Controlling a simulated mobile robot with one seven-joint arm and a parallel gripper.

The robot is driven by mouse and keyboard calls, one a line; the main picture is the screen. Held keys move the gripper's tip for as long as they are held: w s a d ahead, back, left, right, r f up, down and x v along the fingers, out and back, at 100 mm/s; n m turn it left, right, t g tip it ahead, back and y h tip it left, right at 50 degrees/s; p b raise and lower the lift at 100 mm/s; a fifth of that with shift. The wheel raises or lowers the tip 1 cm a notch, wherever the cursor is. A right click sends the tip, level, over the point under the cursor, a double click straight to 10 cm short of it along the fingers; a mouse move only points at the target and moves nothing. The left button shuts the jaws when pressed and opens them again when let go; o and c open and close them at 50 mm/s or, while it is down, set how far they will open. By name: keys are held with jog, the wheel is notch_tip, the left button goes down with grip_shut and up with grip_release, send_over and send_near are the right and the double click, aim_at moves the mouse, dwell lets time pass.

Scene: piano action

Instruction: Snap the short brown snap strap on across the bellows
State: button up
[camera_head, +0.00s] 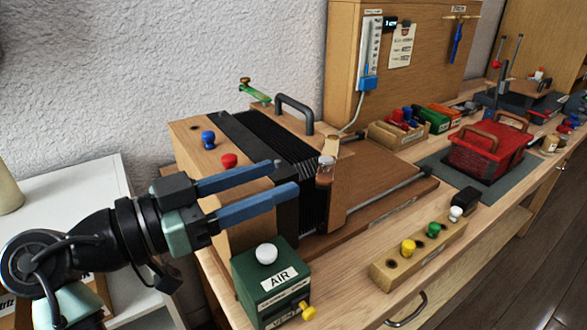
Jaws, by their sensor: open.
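The bellows (272,138) has black pleats between a wooden box on the left and a wooden end board (340,190) on the right. A short brown piece with a pale top (325,174) stands upright at the near top edge of the bellows, by the end board. It may be the brown snap strap; its fastening cannot be made out. A green strap (256,94) with a brass-coloured end shows at the far side. My gripper (287,178) is open, its two blue fingers pointing right over the near part of the bellows box. Nothing shows between the fingertips, left of the brown piece.
A green AIR box (272,283) with a white knob stands below the gripper. A wooden block with coloured knobs (420,254) lies at the front. A black handle (295,108) rises behind. A red basket (487,152) stands on a grey mat to the right.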

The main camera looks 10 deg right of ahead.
jog(key=shift+s+a, duration=0.15)
jog(key=shift+a, duration=0.1)
